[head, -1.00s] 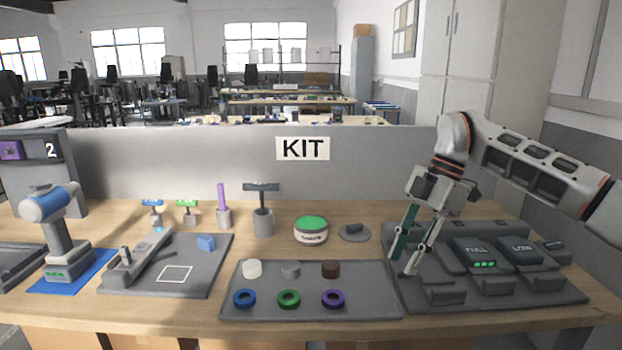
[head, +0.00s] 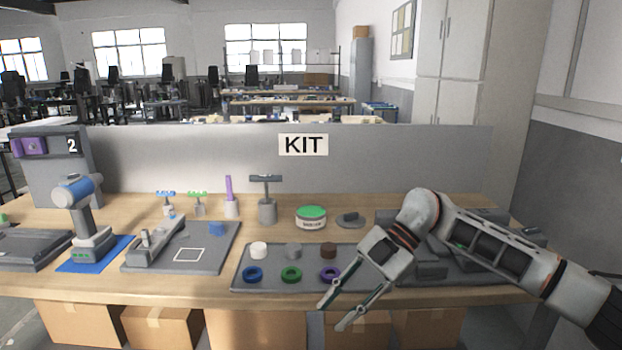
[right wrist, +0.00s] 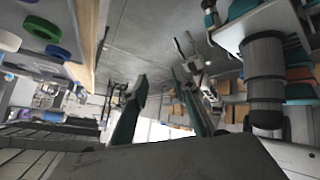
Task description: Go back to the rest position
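My right gripper (head: 343,306) is in front of the table's front edge in the head view, its arm coming in from the right. Its two fingers are spread with nothing between them. The right wrist view shows the same open fingers (right wrist: 163,112), with the room behind them and the table edge at the left. My left gripper is not in the head view.
The table (head: 190,288) carries a grey tray (head: 240,283) with rings and round pieces, a drill (head: 82,215) on a blue mat, and a green-lidded tin (head: 311,217). My right forearm covers part of the dark charging dock (head: 432,270). Cardboard boxes (head: 165,328) stand underneath.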

